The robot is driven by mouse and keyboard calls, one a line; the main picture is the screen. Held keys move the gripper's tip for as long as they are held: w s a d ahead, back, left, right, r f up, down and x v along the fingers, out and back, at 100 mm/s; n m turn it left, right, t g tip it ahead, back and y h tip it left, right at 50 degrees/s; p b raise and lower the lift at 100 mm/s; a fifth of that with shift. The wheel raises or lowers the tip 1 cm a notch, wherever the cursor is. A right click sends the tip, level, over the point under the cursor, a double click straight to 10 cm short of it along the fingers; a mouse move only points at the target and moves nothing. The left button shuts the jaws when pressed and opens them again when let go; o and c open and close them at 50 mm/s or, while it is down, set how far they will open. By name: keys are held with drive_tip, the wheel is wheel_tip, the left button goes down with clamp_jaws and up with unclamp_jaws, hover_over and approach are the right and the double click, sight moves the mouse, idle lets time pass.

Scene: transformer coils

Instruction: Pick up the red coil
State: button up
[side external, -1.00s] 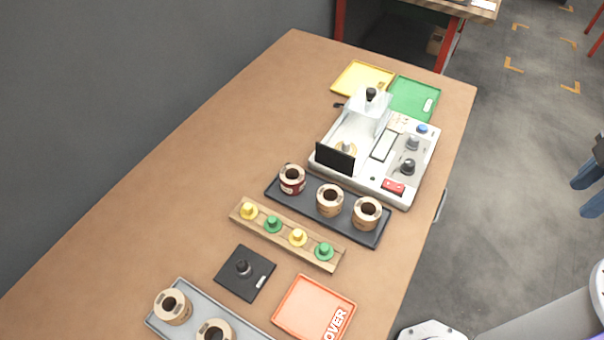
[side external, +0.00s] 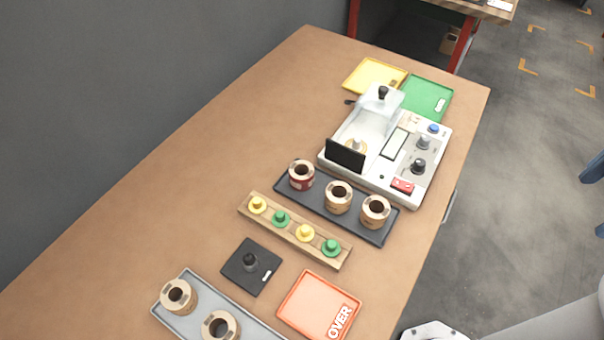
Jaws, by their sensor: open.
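The red coil (side external: 301,175) stands upright at the left end of a dark tray (side external: 373,233). It has a dark red winding, pale end flanges and a dark centre hole. Two tan coils stand on the same tray to its right, a middle one (side external: 338,197) and a right one (side external: 375,211). My gripper is not in view. Only a pale part of my arm (side external: 560,322) shows at the bottom right, well away from the coil.
A white machine (side external: 376,180) with a black screen stands just behind the dark tray. A wooden rack (side external: 293,232) with yellow and green knobbed pieces lies in front. A black plate (side external: 251,267), orange tray (side external: 319,305) and grey tray (side external: 255,327) lie nearer. The table's left side is clear.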

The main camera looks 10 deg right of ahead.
drive_tip(key=w+a+m, duration=0.6)
drive_tip(key=a+m, duration=0.1)
drive_tip(key=a, duration=0.1)
drive_tip(key=m+y, duration=0.4)
drive_tip(key=m, duration=2)
hover_over(302, 171)
drive_tip(key=s+d, duration=0.2)
wheel_tip(302, 171, down, 18)
drive_tip(key=shift+a+r, duration=0.1)
drive_tip(key=shift+r, duration=0.15)
drive_tip(key=shift+w+x, duration=0.2)
drive_tip(key=shift+x, duration=2.45)
drive_tip(key=c, duration=1.2)
